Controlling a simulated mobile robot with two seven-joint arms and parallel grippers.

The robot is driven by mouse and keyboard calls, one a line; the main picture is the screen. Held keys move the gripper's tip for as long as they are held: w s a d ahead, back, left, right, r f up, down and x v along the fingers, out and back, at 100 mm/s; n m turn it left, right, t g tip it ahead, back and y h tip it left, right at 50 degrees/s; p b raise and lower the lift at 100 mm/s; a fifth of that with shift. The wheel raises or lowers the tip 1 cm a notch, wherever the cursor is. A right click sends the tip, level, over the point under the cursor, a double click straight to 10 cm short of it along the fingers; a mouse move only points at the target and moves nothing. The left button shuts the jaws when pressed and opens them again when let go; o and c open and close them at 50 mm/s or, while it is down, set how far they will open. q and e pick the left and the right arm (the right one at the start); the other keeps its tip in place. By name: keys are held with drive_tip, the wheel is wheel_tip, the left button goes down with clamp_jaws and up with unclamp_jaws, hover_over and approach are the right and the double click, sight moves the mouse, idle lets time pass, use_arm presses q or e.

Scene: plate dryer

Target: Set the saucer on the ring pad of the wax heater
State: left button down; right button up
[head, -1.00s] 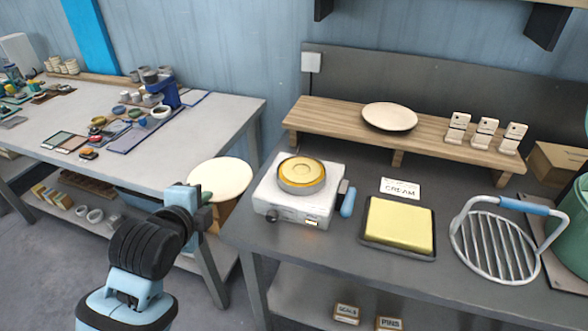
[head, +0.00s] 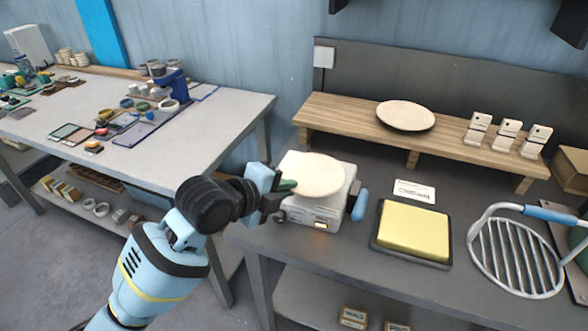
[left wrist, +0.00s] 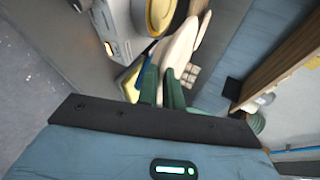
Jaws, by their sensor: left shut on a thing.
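My left gripper (head: 288,187) is shut on the rim of a cream saucer (head: 320,174). The saucer is held roughly flat over the white wax heater (head: 318,213) and hides its round top in the head view. In the left wrist view the saucer (left wrist: 181,47) shows nearly edge-on between the green fingers (left wrist: 162,86). The heater's yellow ring pad (left wrist: 160,14) shows there, apart from the saucer, with a gap between them. My right gripper is not in view.
A second cream plate (head: 405,116) lies on the wooden shelf (head: 345,123) behind. A yellow block in a dark tray (head: 412,232), a CREAM card (head: 414,191) and a wire rack (head: 515,255) stand to the right. A blue handle (head: 360,204) sticks out beside the heater.

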sight(289, 170)
use_arm(q)
drive_tip(key=w, duration=1.1)
drive_tip(key=shift+w+f+b, duration=0.15)
drive_tip(key=shift+f+b, duration=0.15)
drive_tip(key=shift+f, duration=0.15)
drive_tip(key=shift+f, duration=1.75)
drive_tip(key=shift+f, duration=0.2)
drive_tip(key=c, duration=1.6)
unclamp_jaws()
drive_tip(key=shift+o, duration=0.2)
